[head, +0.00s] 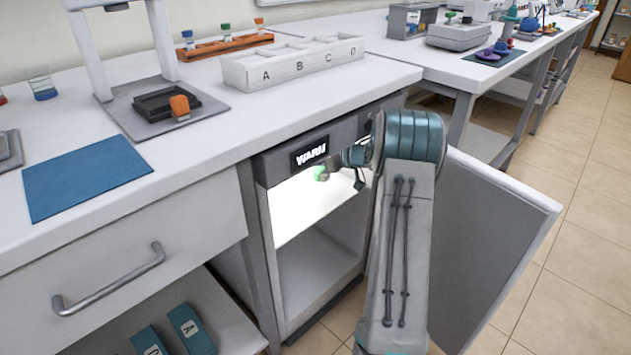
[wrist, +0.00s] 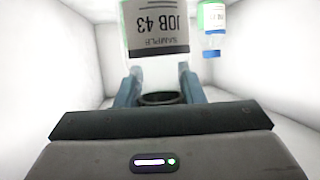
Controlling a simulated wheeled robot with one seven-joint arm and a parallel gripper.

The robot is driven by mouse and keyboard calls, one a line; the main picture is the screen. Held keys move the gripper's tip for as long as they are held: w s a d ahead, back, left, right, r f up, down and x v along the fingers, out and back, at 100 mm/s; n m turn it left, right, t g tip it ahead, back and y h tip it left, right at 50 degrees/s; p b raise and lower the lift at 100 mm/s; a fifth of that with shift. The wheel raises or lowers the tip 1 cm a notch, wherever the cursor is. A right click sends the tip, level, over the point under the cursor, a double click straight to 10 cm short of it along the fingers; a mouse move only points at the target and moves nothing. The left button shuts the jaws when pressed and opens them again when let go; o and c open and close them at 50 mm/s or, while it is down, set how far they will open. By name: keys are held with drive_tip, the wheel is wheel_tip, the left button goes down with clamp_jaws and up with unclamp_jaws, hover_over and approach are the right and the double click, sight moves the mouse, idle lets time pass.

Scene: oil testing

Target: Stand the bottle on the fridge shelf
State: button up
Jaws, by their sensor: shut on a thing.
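The bottle (wrist: 158,30) is clear with a grey and white label reading "SAMPLE JOB 43", upside down in the wrist view. My gripper (wrist: 159,82) is shut on its neck end, a finger on each side. In the head view my gripper (head: 335,170) is at the opening of the fridge (head: 262,170), under its "WARM" panel. Only a green bit of the bottle (head: 319,173) shows there. The lit upper space is bright white; I cannot tell whether the bottle touches the fridge shelf (head: 305,247).
A second bottle (wrist: 212,28) with a blue cap is inside, beside the held one. The fridge door (head: 480,240) stands open at the right. White walls close in on both sides. The counter (head: 200,165) is above, holding a blue mat (head: 85,175) and a lettered rack (head: 290,65).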

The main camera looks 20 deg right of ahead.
sight(316, 176)
wheel_tip(316, 176, down, 7)
drive_tip(key=b, duration=0.4)
drive_tip(key=shift+w, duration=0.15)
drive_tip(key=shift+w+f+b, duration=0.1)
drive_tip(key=shift+w+b, duration=0.05)
drive_tip(key=shift+b, duration=0.15)
drive_tip(key=shift+a, duration=0.1)
drive_tip(key=o, duration=1)
